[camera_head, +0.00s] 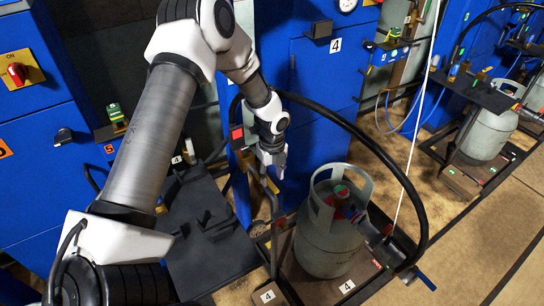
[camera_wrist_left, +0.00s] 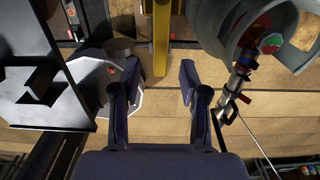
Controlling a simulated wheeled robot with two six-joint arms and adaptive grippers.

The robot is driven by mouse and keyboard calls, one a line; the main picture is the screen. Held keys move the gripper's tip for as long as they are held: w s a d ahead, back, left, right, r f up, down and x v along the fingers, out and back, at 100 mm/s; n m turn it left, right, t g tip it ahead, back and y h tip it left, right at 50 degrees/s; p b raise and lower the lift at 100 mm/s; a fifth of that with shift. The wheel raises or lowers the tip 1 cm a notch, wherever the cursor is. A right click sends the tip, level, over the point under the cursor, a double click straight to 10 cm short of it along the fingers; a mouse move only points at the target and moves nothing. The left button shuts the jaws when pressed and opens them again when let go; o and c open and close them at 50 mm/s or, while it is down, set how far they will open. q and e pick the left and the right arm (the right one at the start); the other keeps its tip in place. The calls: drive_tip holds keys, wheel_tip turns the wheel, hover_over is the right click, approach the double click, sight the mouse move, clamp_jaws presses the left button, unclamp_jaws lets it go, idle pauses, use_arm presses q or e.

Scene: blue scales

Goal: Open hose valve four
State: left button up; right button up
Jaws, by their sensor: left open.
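My left gripper (camera_head: 272,165) points down beside the blue cabinet marked 4 (camera_head: 312,75), left of a grey gas cylinder (camera_head: 327,235). In the left wrist view its two fingers (camera_wrist_left: 160,88) are apart with nothing between the tips. A yellow bar (camera_wrist_left: 161,38) stands just beyond the gap. A metal fitting with red and blue parts (camera_wrist_left: 238,82) is right of the fingers, beside the cylinder (camera_wrist_left: 212,20). In the head view red and blue parts (camera_head: 340,206) show at the cylinder's top. I cannot tell which part is hose valve four; the gripper hides some of the area.
A black hose (camera_head: 390,160) arches over the cylinder. A dark platform with number 4 labels (camera_head: 347,286) lies below it. A black stand (camera_head: 215,250) is left of the gripper. Another cylinder (camera_head: 487,130) stands at the right, with open floor in front.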

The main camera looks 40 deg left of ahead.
sight(272, 186)
use_arm(q)
wheel_tip(272, 186, up, 9)
idle(0.6)
